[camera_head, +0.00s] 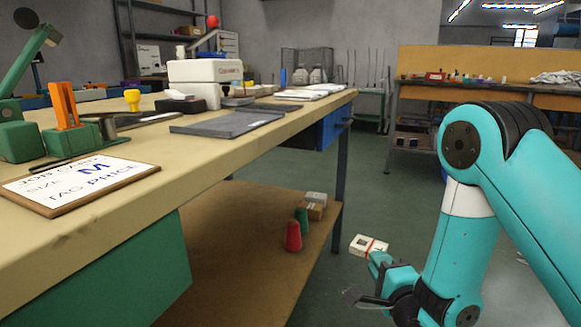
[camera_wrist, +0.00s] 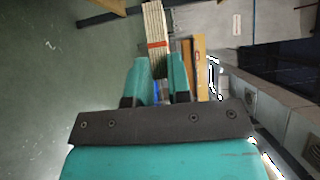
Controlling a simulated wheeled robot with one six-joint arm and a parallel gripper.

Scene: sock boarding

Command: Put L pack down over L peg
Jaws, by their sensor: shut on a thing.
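A small white pack with a red band (camera_head: 368,245) is held at the end of my arm, low at the right of the head view, beyond the near table's edge. My gripper (camera_head: 380,262) is shut on it. In the wrist view, the pack (camera_wrist: 155,28) stands out between the two teal fingers of my gripper (camera_wrist: 161,78), its pale layered side and red band showing. No size letter can be read on it. I cannot pick out an L peg in either view.
A long wooden workbench (camera_head: 226,142) fills the left, with a sign reading M (camera_head: 80,182), a grey tray (camera_head: 228,124) and a white machine (camera_head: 205,82). Red (camera_head: 293,236) and green cones stand on its lower shelf. Another bench (camera_head: 480,88) is at the back right; open floor lies between.

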